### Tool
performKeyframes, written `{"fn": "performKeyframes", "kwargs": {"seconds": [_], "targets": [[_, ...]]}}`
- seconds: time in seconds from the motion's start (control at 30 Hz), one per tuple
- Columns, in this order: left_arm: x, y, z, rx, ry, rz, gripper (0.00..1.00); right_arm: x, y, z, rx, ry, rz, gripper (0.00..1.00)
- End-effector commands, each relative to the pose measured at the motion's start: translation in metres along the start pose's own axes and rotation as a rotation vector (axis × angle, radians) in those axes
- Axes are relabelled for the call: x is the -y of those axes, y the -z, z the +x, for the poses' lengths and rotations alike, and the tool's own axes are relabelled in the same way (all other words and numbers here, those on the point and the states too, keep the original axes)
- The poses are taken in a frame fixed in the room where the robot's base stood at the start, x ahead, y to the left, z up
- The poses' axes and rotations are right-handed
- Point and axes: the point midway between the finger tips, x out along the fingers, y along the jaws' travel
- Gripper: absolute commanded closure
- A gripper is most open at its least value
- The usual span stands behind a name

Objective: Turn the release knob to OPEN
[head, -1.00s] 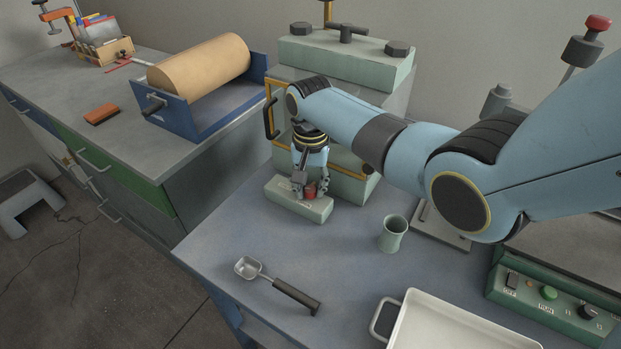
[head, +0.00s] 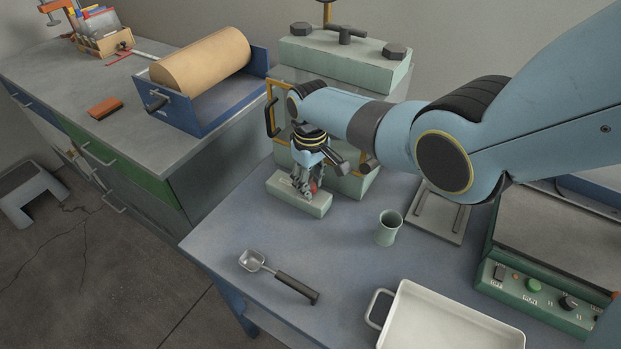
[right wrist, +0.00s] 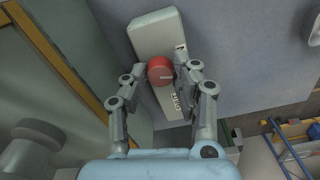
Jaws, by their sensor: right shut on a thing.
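The release knob is a small round red knob (right wrist: 160,69) with a pale pointer line, on a pale grey-green block. In the head view the red knob (head: 314,186) shows partly between the fingers. The block (head: 318,208) lies on the blue-grey bench in front of the pale green press. Dark lettering on it shows beside the knob in the right wrist view, partly too small to read. My right gripper (right wrist: 166,70) points down over the block and is shut on the knob, one finger on each side. My left gripper is not in view.
The press (head: 345,60) stands close behind the gripper. A green cup (head: 388,229), a metal scoop (head: 279,275) and a white tray (head: 450,318) stand nearer on the bench. A green control box (head: 535,290) is at right. The bench left of the cup is mostly clear.

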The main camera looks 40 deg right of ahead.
Motion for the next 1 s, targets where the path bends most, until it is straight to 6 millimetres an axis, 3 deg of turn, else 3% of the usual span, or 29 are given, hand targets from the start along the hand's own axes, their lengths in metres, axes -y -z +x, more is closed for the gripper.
{"fn": "performKeyframes", "kwargs": {"seconds": [0.4, 1.0], "targets": [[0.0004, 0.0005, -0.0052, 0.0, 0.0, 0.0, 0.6, 0.0007, 0.0009, -0.0006, -0.002, 0.001, -0.228, 1.0], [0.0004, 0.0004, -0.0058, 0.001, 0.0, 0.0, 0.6, 0.0008, 0.0012, -0.0004, -0.003, 0.001, -0.276, 1.0]]}}
